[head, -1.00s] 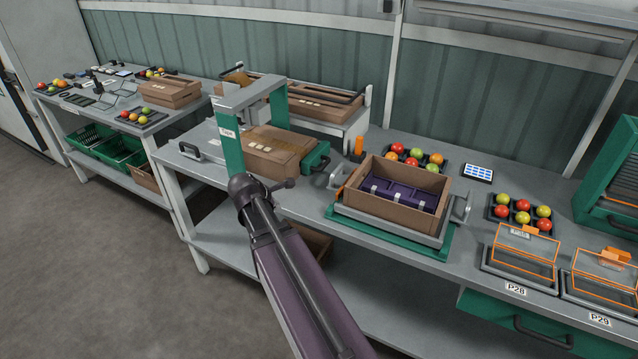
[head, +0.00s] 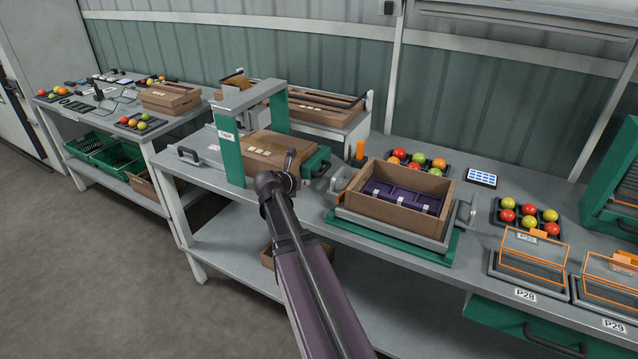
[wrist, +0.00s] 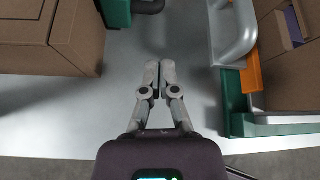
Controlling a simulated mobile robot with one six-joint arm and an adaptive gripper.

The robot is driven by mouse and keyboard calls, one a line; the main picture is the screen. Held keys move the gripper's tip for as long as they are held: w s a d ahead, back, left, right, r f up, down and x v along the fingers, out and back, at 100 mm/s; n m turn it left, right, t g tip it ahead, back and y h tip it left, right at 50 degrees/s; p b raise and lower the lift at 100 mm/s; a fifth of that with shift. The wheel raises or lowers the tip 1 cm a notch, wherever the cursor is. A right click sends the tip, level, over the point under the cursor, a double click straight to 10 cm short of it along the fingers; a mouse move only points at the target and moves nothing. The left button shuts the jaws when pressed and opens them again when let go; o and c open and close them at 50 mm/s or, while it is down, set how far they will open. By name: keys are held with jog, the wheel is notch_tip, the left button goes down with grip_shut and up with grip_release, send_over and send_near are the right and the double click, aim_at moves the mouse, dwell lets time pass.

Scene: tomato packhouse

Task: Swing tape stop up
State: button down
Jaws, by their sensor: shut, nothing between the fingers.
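The tape station is a green and grey arch (head: 230,150) with a label on its front post. A closed brown carton (head: 268,152) lies under and beside it. A green block with a dark handle (head: 318,160) sits at the carton's right end; I take it to be the tape stop. In the wrist view the green block (wrist: 117,12) shows only partly, at the top edge. My gripper (head: 291,157) is near the carton's front right corner. In the wrist view my gripper (wrist: 159,66) is shut and empty over bare grey bench, apart from carton and block.
An open brown crate with purple inserts (head: 400,197) stands on a green-based stand to the right; its grey side handle (wrist: 237,35) is close right of my fingers. An orange post (head: 360,149) stands behind. Bare bench lies between carton and stand.

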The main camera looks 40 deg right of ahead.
jog(key=shift+f, duration=0.1)
jog(key=b+x, duration=0.4)
jog(key=x, duration=0.5)
jog(key=shift+b, duration=0.35)
jog(key=shift+w+d+f, duration=0.1)
jog(key=shift+d+f, duration=0.1)
jog(key=shift+d, duration=0.2)
jog(key=shift+w+a, duration=0.1)
jog(key=shift+w, duration=0.05)
jog(key=shift+r, duration=0.25)
